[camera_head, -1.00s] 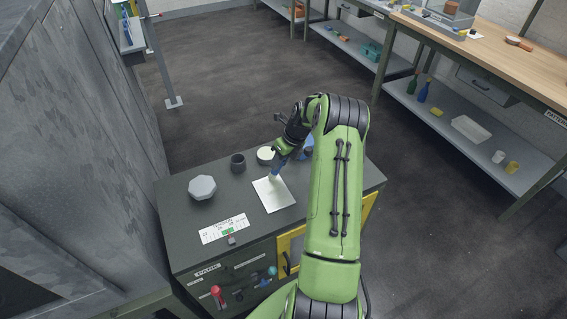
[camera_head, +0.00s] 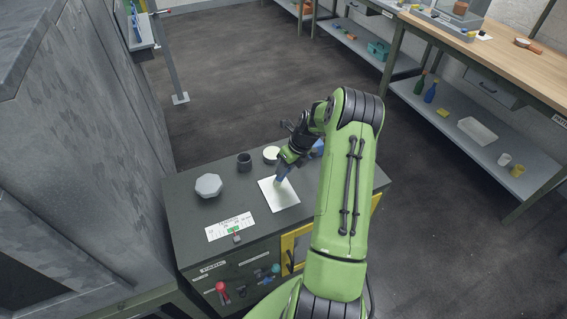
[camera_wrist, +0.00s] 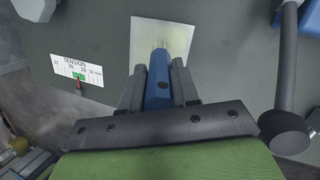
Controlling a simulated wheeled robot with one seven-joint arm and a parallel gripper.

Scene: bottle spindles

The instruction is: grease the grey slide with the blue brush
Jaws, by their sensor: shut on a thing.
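My gripper (camera_head: 286,166) is shut on the blue brush (camera_wrist: 157,88), whose handle stands between the fingers in the wrist view. The brush points down at a pale grey square plate (camera_head: 282,199), which seems to be the slide. The plate (camera_wrist: 145,32) also shows in the wrist view, with a faint yellowish, smeared patch ahead of the brush. The brush tip is over the far part of the plate in the head view. I cannot tell for sure whether the bristles touch it.
On the dark cabinet top (camera_head: 190,218) stand a grey faceted knob (camera_head: 208,186), a dark cup (camera_head: 244,161) and a round pale-topped tin (camera_head: 271,154). A tension scale (camera_head: 230,226) lies at the front. A blue thing (camera_head: 318,147) is partly hidden behind my arm.

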